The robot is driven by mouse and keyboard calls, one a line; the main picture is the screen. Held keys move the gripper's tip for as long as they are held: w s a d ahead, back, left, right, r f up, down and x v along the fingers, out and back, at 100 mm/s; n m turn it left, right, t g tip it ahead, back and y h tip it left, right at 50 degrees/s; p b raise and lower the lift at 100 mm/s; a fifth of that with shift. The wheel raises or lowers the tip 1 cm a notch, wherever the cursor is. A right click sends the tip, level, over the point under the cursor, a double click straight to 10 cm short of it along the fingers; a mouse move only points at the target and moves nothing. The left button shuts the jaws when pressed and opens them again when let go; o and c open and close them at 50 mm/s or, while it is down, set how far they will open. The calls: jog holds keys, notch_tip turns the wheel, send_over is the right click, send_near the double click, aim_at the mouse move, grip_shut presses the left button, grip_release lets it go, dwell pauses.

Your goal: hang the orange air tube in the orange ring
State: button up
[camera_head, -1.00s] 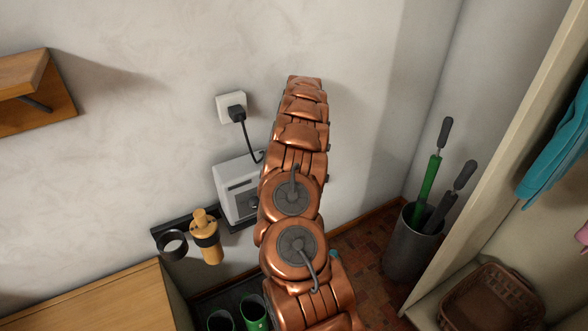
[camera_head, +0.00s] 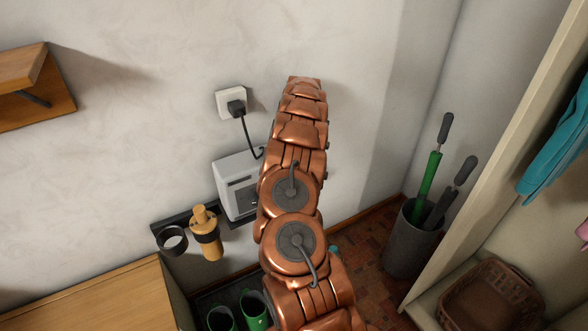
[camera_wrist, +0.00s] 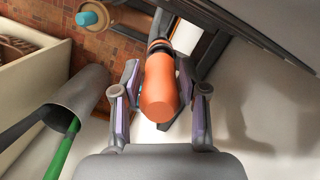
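The orange air tube (camera_wrist: 159,88) is in the middle of the wrist view, its blunt near end toward the camera. My gripper (camera_wrist: 160,78) has its two fingers standing on either side of it, with narrow gaps to the tube. Behind the tube's body a dark band with orange edges (camera_wrist: 159,44) shows, where the tube meets the dark rail (camera_wrist: 240,25); it looks like the orange ring around the tube, but how deep the tube sits is hidden. In the head view my arm hides tube, ring and gripper.
A yellow tube (camera_head: 205,235) sits in a ring on the rail beside an empty dark ring (camera_head: 172,241). A white plugged-in device (camera_head: 237,185) is on the wall. Green boots (camera_head: 254,308) are below. A grey bin (camera_head: 411,242) with long-handled tools stands right, near a basket (camera_head: 490,295).

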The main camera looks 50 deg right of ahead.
jog(key=o, duration=0.4)
jog(key=shift+c, duration=0.2)
jog(key=r, duration=0.4)
jog(key=d+r, duration=0.1)
jog(key=r, duration=0.3)
jog(key=d+r, duration=0.1)
jog(key=r, duration=0.2)
jog(key=shift+w+r, duration=0.15)
jog(key=shift+r, duration=0.25)
